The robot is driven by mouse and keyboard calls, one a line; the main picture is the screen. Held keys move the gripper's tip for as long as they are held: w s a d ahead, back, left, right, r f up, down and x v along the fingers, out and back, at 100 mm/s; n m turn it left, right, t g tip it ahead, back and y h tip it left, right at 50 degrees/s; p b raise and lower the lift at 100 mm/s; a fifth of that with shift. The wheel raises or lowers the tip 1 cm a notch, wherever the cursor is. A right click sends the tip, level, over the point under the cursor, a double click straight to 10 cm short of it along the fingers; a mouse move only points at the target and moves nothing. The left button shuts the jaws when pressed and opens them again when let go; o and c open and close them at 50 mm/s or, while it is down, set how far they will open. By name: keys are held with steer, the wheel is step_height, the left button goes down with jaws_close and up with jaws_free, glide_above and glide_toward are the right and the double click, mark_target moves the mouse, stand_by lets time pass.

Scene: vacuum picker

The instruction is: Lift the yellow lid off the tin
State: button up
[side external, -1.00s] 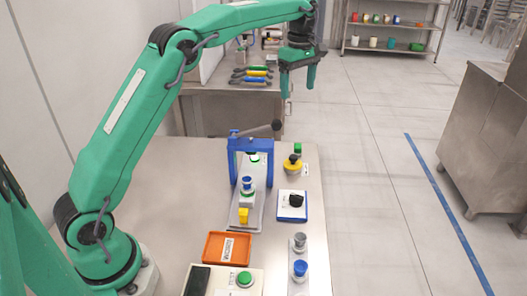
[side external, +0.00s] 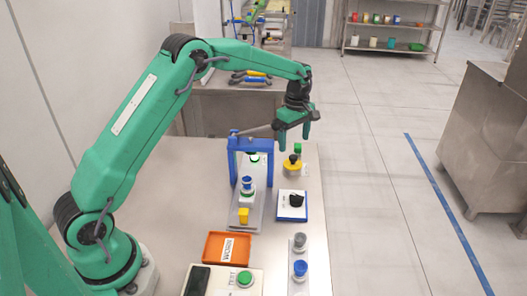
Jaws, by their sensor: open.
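The yellow lid (side external: 292,167) with a dark knob on top sits near the right edge of the table, beyond the blue-edged box. The tin under it can hardly be told apart from the lid at this size. My gripper (side external: 294,144) is open and empty, with its fingers pointing down. In the picture it is just above the lid and apart from it; its exact distance in depth is hard to judge.
A blue frame (side external: 233,163) with a lever stands left of the lid. A small green-topped item (side external: 298,148) is close behind it. A white box with a black knob (side external: 291,205) stands in front.

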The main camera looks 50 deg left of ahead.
mark_target(293, 157)
steer(key=shift+f, duration=1.1)
steer(key=shift+f, duration=0.1)
steer(key=shift+f, duration=2.55)
steer(key=c, duration=1.1)
